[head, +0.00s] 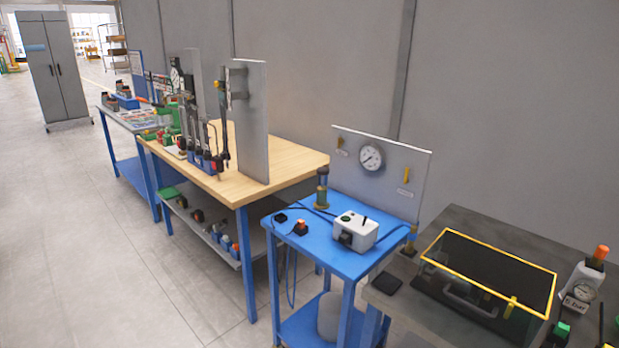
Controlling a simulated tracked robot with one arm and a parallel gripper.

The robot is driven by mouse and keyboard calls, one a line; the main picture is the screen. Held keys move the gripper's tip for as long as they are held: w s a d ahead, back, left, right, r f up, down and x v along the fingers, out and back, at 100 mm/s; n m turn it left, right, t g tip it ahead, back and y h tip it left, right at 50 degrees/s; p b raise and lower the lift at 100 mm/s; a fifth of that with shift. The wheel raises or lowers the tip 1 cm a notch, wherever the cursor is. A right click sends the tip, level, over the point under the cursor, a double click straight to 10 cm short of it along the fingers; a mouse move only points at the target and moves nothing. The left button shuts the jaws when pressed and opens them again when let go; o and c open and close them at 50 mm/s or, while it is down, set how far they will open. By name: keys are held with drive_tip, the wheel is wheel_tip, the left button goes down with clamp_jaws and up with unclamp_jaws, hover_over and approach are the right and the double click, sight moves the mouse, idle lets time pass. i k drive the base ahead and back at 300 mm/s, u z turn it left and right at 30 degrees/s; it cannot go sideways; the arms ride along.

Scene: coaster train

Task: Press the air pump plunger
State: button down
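A small white unit (582,282) with a round gauge and a label stands at the right edge, on the dark bench. An orange-topped dark post (599,256) rises from it, and this looks like the pump and its plunger, standing up. A dark upright cylinder (321,188) with brass-coloured parts stands on the blue cart (290,229); I cannot tell whether it is a pump. My gripper is not in view.
The dark bench (470,222) carries a yellow-framed clear box (490,270) left of the white unit. The cart holds a white box (355,230) and a gauge panel (385,165). A wooden workbench (300,165) stands behind. Floor (100,270) at left is clear.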

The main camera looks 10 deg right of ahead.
sight(322, 172)
drive_tip(key=z, duration=0.05)
drive_tip(key=i, duration=1)
drive_tip(key=u, duration=0.7)
drive_tip(key=i, duration=2.15)
drive_tip(key=z, duration=0.65)
